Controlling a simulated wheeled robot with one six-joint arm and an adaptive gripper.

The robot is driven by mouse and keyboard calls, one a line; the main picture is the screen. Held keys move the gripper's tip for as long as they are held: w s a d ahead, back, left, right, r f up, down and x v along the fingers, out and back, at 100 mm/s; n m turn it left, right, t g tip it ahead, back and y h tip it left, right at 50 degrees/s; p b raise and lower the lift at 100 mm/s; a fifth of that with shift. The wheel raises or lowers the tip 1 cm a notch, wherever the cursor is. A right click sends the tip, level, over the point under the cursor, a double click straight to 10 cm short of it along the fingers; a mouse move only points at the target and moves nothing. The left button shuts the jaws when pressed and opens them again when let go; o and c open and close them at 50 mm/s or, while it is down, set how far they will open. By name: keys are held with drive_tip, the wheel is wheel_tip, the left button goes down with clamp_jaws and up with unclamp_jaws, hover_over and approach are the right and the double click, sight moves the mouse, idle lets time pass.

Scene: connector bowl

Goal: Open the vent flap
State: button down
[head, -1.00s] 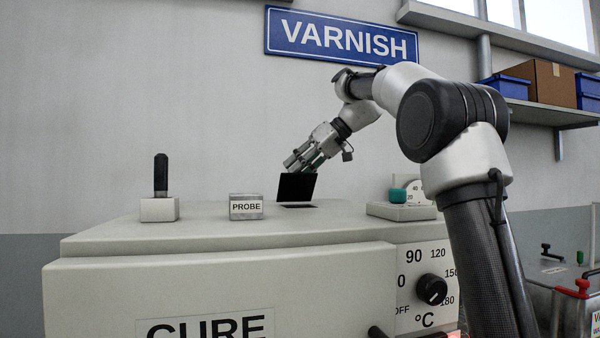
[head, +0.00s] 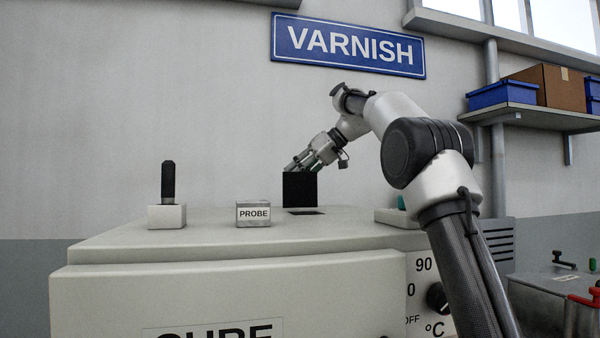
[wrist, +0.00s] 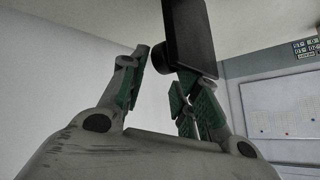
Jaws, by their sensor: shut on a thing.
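The vent flap (head: 299,188) is a black square plate standing about upright on top of the oven. A dark slot (head: 306,212) shows in the oven top just in front of its lower edge. My gripper (head: 297,166) is at the flap's top edge, reaching down from behind and the right. In the wrist view the flap (wrist: 190,38) is a dark plate with a short black knob (wrist: 160,58) on its near face. The head view hides the fingertips behind the flap.
On the oven top (head: 120,247), a block with a black upright handle (head: 168,184) and a PROBE block (head: 253,214) stand left of the flap. The wall and VARNISH sign are behind.

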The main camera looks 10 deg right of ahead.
sight(299, 181)
drive_tip(key=shift+w+d+f, duration=0.2)
drive_tip(key=shift+w+f, duration=0.05)
drive_tip(key=shift+f, duration=0.4)
drive_tip(key=shift+w+d+f, duration=0.15)
drive_tip(key=shift+w+f, duration=0.05)
drive_tip(key=shift+f, duration=0.4)
drive_tip(key=c, duration=1.5)
unclamp_jaws()
drive_tip(key=o, duration=0.4)
drive_tip(key=shift+w+d, duration=0.1)
drive_tip(key=shift+d, duration=0.05)
drive_tip(key=shift+c, duration=0.2)
drive_tip(key=shift+o, duration=0.2)
drive_tip(key=shift+f, duration=0.1)
drive_tip(key=shift+w+a, duration=0.1)
drive_tip(key=shift+a, duration=0.1)
drive_tip(key=shift+c, duration=0.2)
drive_tip(key=shift+d+r, duration=0.15)
drive_tip(key=shift+r, duration=0.05)
drive_tip(key=v, duration=1.2)
drive_tip(key=shift+a+r, duration=0.25)
drive_tip(key=shift+a, duration=0.05)
